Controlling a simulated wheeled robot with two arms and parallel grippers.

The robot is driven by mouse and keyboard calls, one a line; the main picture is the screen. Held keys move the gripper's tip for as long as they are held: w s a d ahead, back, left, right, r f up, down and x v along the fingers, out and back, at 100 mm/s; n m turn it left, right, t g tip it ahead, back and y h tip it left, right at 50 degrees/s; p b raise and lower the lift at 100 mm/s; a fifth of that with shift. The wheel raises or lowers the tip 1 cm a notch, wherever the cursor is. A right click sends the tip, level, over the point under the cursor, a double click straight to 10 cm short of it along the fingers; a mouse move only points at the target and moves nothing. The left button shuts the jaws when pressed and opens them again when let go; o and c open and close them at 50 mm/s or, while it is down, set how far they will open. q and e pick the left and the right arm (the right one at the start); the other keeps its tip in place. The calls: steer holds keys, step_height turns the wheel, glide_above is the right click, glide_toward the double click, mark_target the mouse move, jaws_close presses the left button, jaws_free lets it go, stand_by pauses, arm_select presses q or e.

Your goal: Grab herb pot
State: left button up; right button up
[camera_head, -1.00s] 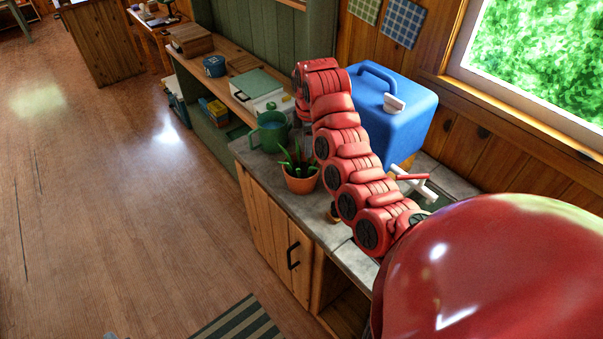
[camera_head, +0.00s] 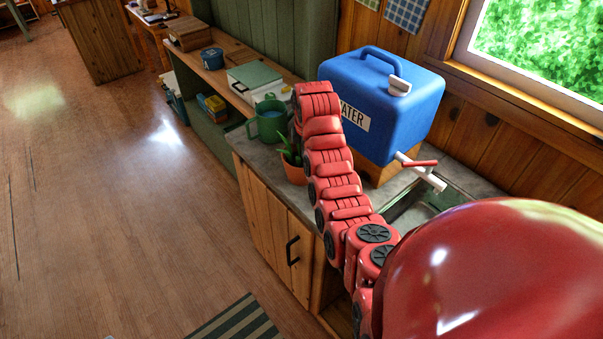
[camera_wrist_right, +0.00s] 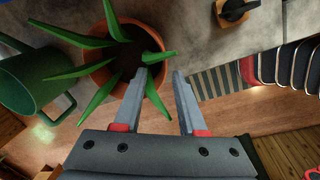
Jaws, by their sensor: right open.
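The herb pot (camera_head: 293,173) is a terracotta pot with long green leaves. It stands on the grey counter near its front edge, partly hidden behind my red right arm in the head view. In the right wrist view the herb pot (camera_wrist_right: 98,75) is at upper left, seen from above, with leaves spreading around it. My right gripper (camera_wrist_right: 164,76) is open, its two grey fingers pointing towards the pot's right side. The left finger overlaps a leaf and the pot's rim in the picture; I cannot tell if they touch. My left gripper is not in view.
A green watering can (camera_head: 268,122) stands close beside the pot; it also shows in the right wrist view (camera_wrist_right: 30,82). A blue water container (camera_head: 385,100) stands behind my arm, next to a sink (camera_head: 412,214). A striped rug (camera_head: 238,322) lies on the open floor.

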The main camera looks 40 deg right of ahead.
steer(key=f, duration=0.1)
steer(key=f+p, duration=0.1)
steer(key=f, duration=0.1)
steer(key=f+p, duration=0.1)
steer(key=shift+w+a+f, duration=0.1)
steer(key=shift+w+f, duration=0.05)
steer(key=shift+w, duration=0.2)
steer(key=shift+f, duration=0.4)
jaws_close()
steer(key=shift+w+r, duration=0.1)
stand_by(0.7)
